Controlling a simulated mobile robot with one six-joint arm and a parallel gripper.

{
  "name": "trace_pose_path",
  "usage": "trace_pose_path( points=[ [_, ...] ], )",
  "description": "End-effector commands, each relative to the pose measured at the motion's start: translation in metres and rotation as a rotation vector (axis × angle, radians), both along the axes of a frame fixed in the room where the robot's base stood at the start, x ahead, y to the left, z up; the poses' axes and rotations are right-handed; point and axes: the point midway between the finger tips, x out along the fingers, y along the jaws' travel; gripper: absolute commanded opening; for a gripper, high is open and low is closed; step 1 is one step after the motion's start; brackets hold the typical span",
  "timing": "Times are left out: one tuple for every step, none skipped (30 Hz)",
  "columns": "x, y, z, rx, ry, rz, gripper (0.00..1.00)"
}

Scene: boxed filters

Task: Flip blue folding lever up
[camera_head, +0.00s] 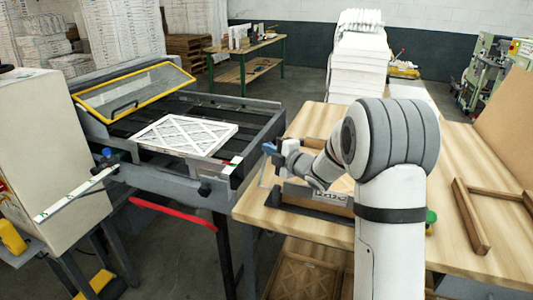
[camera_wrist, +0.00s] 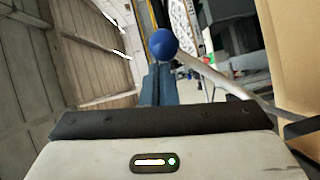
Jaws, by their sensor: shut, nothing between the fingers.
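In the wrist view a round blue knob (camera_wrist: 162,44) shows at the tips of my gripper (camera_wrist: 160,68). A pale grey rod (camera_wrist: 222,78) runs from beside the knob towards the lower right, like the lever's arm. The blue-grey fingers are shut and hold nothing; I cannot tell whether they touch the knob. In the head view my gripper (camera_head: 269,148) is at the left edge of the wooden table, right of the black machine frame.
A white pleated filter (camera_head: 186,135) lies on the machine bed, left of my gripper. A yellow-framed clear cover (camera_head: 135,90) stands raised behind it. A wooden frame (camera_head: 470,215) lies at right.

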Motion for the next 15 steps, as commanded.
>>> trace_pose_path(
  points=[
    [0.0012,0.0,-0.0007,0.0,0.001,-0.002,0.0],
    [0.0012,0.0006,-0.0007,0.001,0.001,-0.001,0.0],
    [0.0012,0.0014,-0.0005,-0.001,0.001,-0.001,0.0],
    [0.0012,0.0019,-0.0005,-0.001,0.001,0.0,0.0],
    [0.0011,0.0023,-0.0004,0.0,0.001,0.001,0.0],
    [0.0011,0.0029,-0.0004,0.0,0.001,0.001,0.0],
    [0.001,0.0032,-0.0004,0.0,0.001,0.002,0.0],
    [0.001,0.0036,-0.0005,-0.001,0.001,0.002,0.0],
    [0.0009,0.0039,-0.0006,-0.001,0.001,0.002,0.0],
    [0.0009,0.004,-0.0006,-0.001,0.001,0.003,0.0],
    [0.0008,0.0043,-0.0006,-0.001,0.001,0.003,0.0],
    [0.0008,0.0044,-0.0007,-0.001,0.001,0.003,0.0],
    [0.0006,0.0045,-0.0007,-0.001,0.001,0.003,0.0],
    [0.0004,0.0048,-0.0007,-0.001,0.001,0.003,0.0],
    [-0.0002,0.0056,-0.0007,-0.001,0.001,0.003,0.0]
  ],
)
